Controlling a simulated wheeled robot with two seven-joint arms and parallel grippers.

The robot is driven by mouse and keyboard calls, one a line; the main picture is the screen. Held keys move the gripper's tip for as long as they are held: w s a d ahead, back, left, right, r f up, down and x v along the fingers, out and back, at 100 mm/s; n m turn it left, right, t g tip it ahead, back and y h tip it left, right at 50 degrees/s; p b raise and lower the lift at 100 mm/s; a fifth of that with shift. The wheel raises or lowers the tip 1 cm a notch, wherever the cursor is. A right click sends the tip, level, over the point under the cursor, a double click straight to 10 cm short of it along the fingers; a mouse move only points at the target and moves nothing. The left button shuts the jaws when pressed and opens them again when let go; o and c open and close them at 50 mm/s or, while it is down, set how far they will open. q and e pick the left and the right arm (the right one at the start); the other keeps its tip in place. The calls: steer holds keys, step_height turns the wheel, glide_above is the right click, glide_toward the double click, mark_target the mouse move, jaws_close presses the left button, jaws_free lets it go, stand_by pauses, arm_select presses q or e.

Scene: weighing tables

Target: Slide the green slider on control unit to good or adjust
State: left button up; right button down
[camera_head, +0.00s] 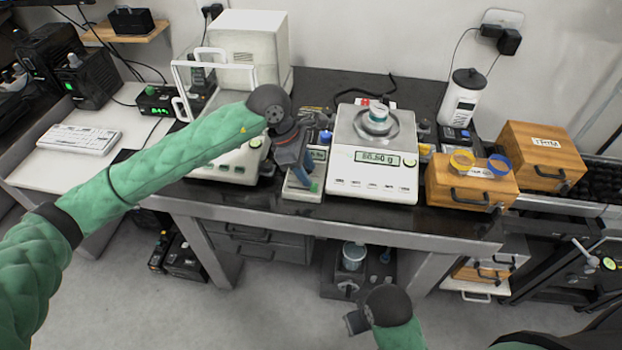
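The control unit (297,191) is a small pale box on the dark table, between two white scales. The green slider (314,187) shows as a small green spot at its front right. My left gripper (304,178) reaches down over the unit from the left, its fingertips close beside the slider. Whether they touch it I cannot tell. The gripper hides much of the unit, including any good or adjust marks, and its finger opening does not show clearly. My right gripper (354,323) is low in front of the table, away from the unit, seen mostly from behind.
Another balance (226,166) stands left under my arm. Wooden boxes (470,182) with coloured rings sit at the right. The table's front edge (350,228) is clear.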

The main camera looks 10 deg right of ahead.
arm_select(q)
steer(key=shift+b+v, duration=0.35)
steer(key=shift+v, duration=1.2)
steer(key=shift+d, duration=0.1)
